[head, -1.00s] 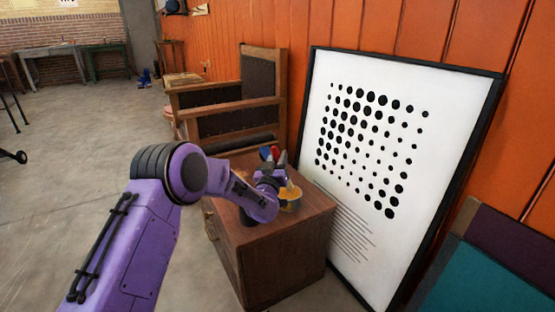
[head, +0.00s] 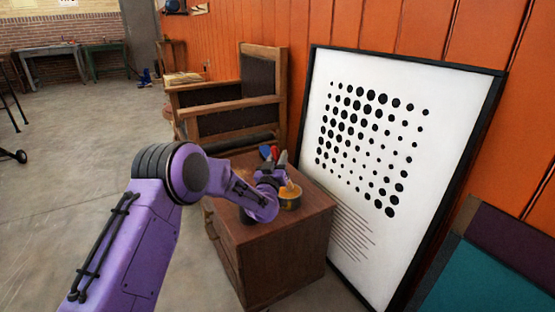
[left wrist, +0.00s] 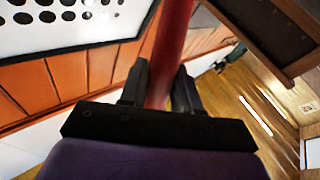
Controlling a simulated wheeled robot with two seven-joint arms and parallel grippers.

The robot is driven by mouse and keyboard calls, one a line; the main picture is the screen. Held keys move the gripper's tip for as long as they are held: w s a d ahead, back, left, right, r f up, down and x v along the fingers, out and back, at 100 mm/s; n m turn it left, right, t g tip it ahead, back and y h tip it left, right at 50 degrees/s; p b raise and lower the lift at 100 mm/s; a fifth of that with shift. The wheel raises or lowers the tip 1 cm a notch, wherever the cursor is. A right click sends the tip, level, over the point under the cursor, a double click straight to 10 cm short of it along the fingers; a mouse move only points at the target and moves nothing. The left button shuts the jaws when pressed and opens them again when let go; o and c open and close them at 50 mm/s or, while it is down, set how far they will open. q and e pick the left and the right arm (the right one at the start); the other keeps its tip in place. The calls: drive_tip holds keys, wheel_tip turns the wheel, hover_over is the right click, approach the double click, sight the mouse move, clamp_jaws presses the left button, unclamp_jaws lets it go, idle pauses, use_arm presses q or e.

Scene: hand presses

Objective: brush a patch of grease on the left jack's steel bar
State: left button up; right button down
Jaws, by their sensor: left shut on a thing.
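My left gripper (head: 279,165) is over the wooden cabinet and shut on a red handle-like thing, probably the brush. In the left wrist view the red handle (left wrist: 170,45) runs between the fingers (left wrist: 160,88); its bristle end cannot be made out. In the head view a bit of red (head: 274,152) shows at the fingers, with a small blue thing (head: 265,151) beside it. A yellow tin (head: 291,196) stands on the cabinet just below the gripper, partly hidden by my arm. No jack or steel bar can be made out clearly. My right gripper is not in view.
The wooden cabinet (head: 285,250) stands against a large framed dot picture (head: 350,200). A wooden armchair (head: 225,110) is behind it, by the orange wall (head: 345,22). Small blue objects (head: 145,77) lie far back.

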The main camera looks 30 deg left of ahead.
use_arm(q)
drive_tip(key=shift+r+p, duration=2.95)
drive_tip(key=shift+r, duration=0.55)
drive_tip(key=shift+f, duration=0.1)
